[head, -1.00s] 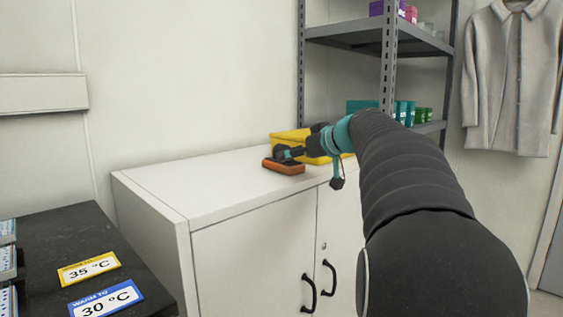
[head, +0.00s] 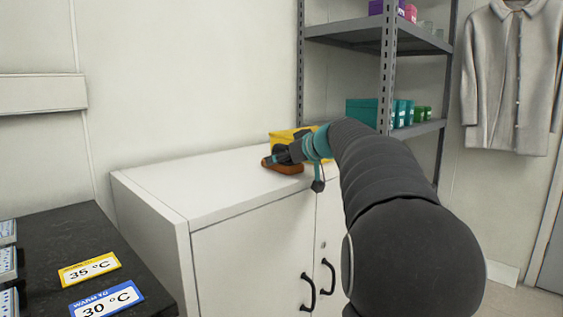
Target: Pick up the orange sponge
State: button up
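The orange sponge (head: 284,168) lies on top of the white cabinet (head: 225,185), near its front edge. It looks brownish-orange, and its upper side is partly covered by my gripper (head: 277,158). My gripper is right over the sponge, reaching in from the right, with its fingertips at or just above it. The fingers are small and dark here, so I cannot tell whether they are open or shut, or whether they touch the sponge.
A yellow bin (head: 290,136) stands on the cabinet just behind my gripper. A grey shelf rack (head: 387,70) with boxes stands behind my arm. The cabinet's left top is clear. A dark table (head: 60,235) with temperature signs is at lower left.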

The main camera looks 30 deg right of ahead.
aim_at(282, 143)
jog(key=c, duration=0.3)
jog(key=shift+r, duration=0.1)
notch_tip(282, 143, up, 28)
jog(key=p, duration=0.8)
jog(key=shift+f, duration=0.2)
jog(key=shift+r, duration=0.1)
